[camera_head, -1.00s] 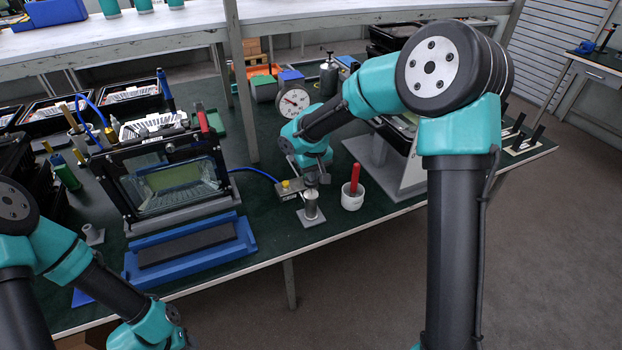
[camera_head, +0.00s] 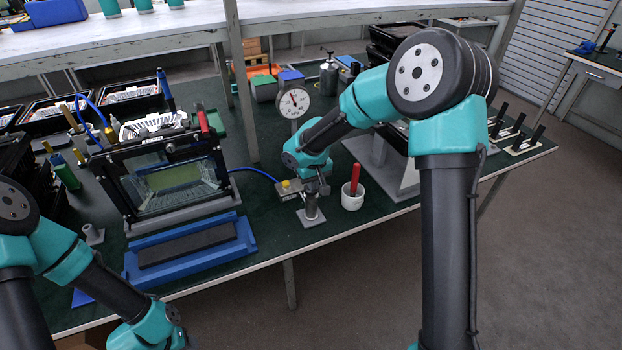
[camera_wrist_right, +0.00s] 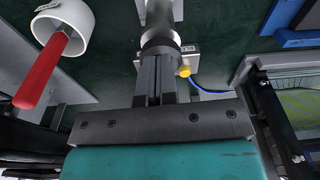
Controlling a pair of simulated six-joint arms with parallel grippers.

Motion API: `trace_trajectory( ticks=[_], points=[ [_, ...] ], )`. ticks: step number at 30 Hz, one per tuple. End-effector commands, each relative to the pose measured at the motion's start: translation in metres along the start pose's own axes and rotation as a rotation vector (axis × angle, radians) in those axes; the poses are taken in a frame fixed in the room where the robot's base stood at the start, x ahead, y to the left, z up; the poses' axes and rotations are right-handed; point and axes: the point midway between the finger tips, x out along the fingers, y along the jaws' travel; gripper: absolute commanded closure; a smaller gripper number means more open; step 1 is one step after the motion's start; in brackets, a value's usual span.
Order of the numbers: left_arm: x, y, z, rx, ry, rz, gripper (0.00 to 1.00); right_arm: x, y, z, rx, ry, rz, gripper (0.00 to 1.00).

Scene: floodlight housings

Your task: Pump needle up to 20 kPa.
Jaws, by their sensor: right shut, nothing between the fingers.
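The round white pressure gauge (camera_head: 293,102) stands upright on a post behind my right wrist. Its dark needle seems to point roughly upward; the scale is too small to read. A grey cylindrical hand pump (camera_head: 311,208) stands on a pale base plate near the table's front edge; it also shows in the right wrist view (camera_wrist_right: 160,14). My right gripper (camera_head: 314,187) is shut and empty, pointing down at the pump's top. In the right wrist view, its closed fingers (camera_wrist_right: 157,60) meet or nearly meet the dark pump top.
A white cup (camera_head: 352,201) with a red-handled tool stands right of the pump. A grey block with a yellow knob (camera_head: 286,186) and blue hose lies behind it. A glass-fronted chamber (camera_head: 173,183) and a blue tray (camera_head: 247,243) are at left.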

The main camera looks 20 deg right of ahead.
Motion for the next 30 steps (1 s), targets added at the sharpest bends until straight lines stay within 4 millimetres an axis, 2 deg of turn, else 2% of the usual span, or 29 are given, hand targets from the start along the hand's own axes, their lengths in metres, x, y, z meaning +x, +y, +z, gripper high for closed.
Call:
trace_trajectory(
  ticks=[7,20,26,30],
  points=[
    [0.000,0.000,0.000,0.000,0.000,0.000,0.57,-0.010,0.000,0.027,0.001,-0.007,0.000,1.00],
    [0.000,0.000,0.000,0.000,0.000,0.000,0.57,-0.014,0.000,0.028,0.001,-0.006,0.000,1.00],
    [0.000,0.000,0.000,0.000,0.000,0.000,0.57,-0.035,0.000,0.027,0.001,-0.003,0.001,1.00],
    [0.000,0.000,0.000,0.000,0.000,0.000,0.57,-0.059,0.000,0.027,0.001,0.000,0.001,1.00]
  ],
)
